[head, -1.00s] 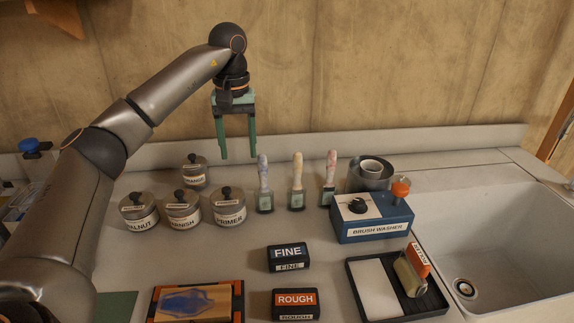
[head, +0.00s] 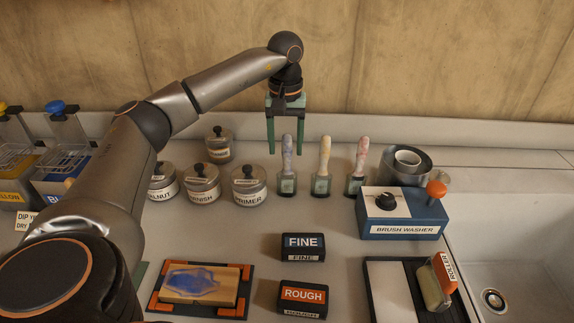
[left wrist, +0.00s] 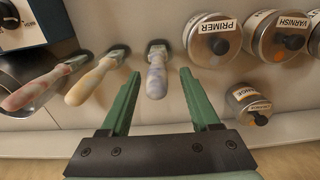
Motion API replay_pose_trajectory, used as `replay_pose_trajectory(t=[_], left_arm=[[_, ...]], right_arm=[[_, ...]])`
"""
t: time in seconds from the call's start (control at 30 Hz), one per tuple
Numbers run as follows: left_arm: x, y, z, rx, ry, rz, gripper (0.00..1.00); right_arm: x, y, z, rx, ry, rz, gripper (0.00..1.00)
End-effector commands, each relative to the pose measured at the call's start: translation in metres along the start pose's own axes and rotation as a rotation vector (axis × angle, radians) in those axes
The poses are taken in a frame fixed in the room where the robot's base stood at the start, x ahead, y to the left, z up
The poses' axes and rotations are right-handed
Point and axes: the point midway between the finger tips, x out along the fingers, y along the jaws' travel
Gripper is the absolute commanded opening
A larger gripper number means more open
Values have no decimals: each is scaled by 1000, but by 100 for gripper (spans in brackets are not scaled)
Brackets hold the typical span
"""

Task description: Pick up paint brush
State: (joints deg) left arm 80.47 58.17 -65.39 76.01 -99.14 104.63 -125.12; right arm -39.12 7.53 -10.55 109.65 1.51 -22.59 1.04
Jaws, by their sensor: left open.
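Three paint brushes stand upright in a row on the counter, bristle end down in dark holders. The left brush (head: 287,165) has a bluish-white handle, the middle brush (head: 323,165) a yellowish one, the right brush (head: 358,166) a reddish one. My left gripper (head: 285,150) is open and points down at the bluish brush, its fingers behind or around the handle top. In the left wrist view the bluish brush (left wrist: 157,75) lies between the open fingers (left wrist: 163,88), apparently untouched. The yellowish brush (left wrist: 98,75) is just outside one finger. My right gripper is not in view.
Lidded jars, including the primer jar (head: 249,187), stand left of the brushes. The brush washer (head: 400,215) and a metal can (head: 421,166) are to the right, beside the sink (head: 520,260). The fine block (head: 302,246) and rough block (head: 303,297) lie in front.

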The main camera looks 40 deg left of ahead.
Motion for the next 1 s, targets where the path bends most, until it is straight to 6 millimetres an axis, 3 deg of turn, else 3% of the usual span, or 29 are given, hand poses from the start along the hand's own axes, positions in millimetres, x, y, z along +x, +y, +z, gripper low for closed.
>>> replay_pose_trajectory(t=[0.23,0.57,1.0], left_arm=[[36,2,6,0,-3,-3,62],[43,2,6,0,-1,-1,61],[43,3,6,1,-1,0,12]], right_arm=[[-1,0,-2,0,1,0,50],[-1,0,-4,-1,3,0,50],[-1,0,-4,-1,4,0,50]])
